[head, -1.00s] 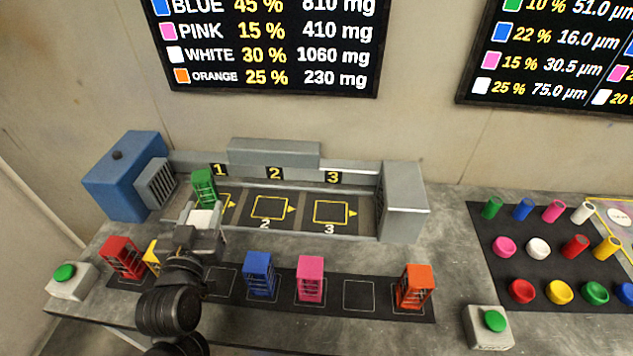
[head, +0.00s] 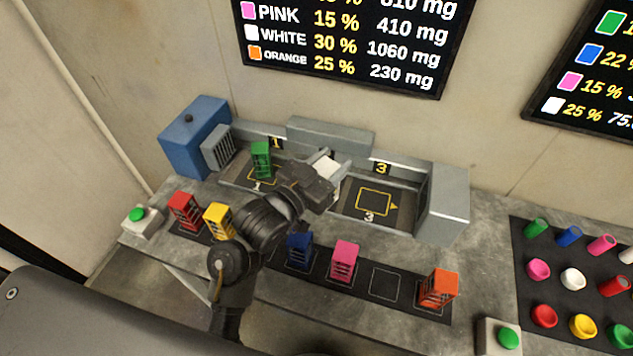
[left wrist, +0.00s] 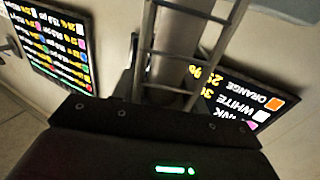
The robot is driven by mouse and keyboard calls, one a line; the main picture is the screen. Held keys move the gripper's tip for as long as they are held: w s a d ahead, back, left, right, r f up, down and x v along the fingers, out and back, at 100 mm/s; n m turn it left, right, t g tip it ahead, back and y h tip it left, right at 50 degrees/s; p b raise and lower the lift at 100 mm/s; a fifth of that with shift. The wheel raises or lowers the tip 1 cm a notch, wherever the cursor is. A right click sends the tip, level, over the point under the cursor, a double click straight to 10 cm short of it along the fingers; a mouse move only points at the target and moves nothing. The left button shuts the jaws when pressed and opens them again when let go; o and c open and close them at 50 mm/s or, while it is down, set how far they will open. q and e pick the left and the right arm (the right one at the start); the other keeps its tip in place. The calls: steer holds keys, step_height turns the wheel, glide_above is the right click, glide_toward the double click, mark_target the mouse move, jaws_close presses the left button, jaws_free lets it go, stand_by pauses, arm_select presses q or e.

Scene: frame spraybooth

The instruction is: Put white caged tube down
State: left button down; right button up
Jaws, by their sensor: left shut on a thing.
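The white caged tube (head: 324,166) is in my left gripper (head: 332,178), over the area of square 2 in the grey booth. The arm hides the square and most of the tube's lower part, so I cannot tell if it touches the floor. In the left wrist view the tube's cage bars (left wrist: 178,50) stand between the jaws. The green caged tube (head: 261,158) stands on square 1. Square 3 (head: 374,202) is empty. My right gripper is not in view.
Red (head: 184,210), yellow (head: 218,219), blue (head: 299,250), pink (head: 344,262) and orange (head: 437,288) caged tubes stand on the black front strip (head: 413,297). A blue machine (head: 192,140) is at the booth's left end, a grey box (head: 449,203) at its right.

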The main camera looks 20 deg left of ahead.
arm_select(q)
steer(key=w+a+f+p, duration=0.5)
steer(key=w+f, duration=0.8)
stand_by(0.4)
steer(key=shift+a+f, duration=0.1)
steer(key=shift+f, duration=0.15)
steer(key=c, duration=0.8)
jaws_free()
steer(key=shift+o, duration=0.2)
